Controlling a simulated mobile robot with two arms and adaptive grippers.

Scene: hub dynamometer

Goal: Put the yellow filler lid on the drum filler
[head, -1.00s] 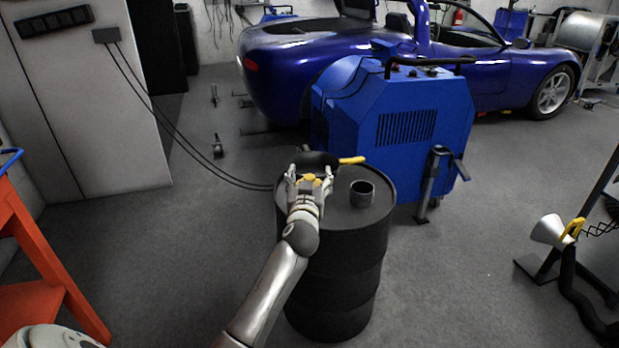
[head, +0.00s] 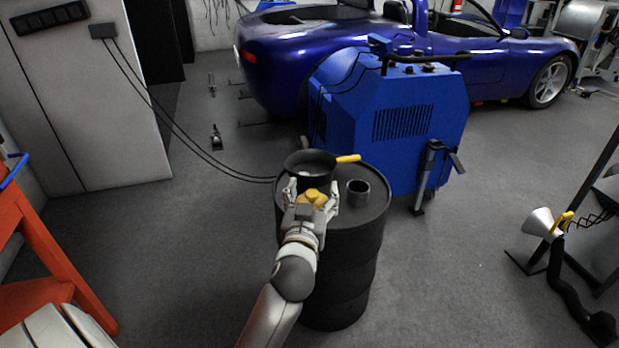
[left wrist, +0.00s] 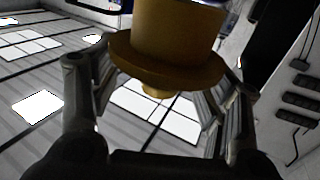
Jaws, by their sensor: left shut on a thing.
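The yellow filler lid (head: 313,197) is between the fingers of my left gripper (head: 312,200), which is shut on it. In the left wrist view the lid (left wrist: 168,45) fills the top middle, with a wide flange and a short stub, and a finger on each side. The black drum (head: 340,265) stands upright below and behind the gripper. The drum filler (head: 358,193), a short dark open neck, rises from the drum top just right of the gripper. The lid is apart from it. My right gripper is not in view.
A blue machine (head: 395,125) stands behind the drum. An orange frame (head: 45,265) is at left.

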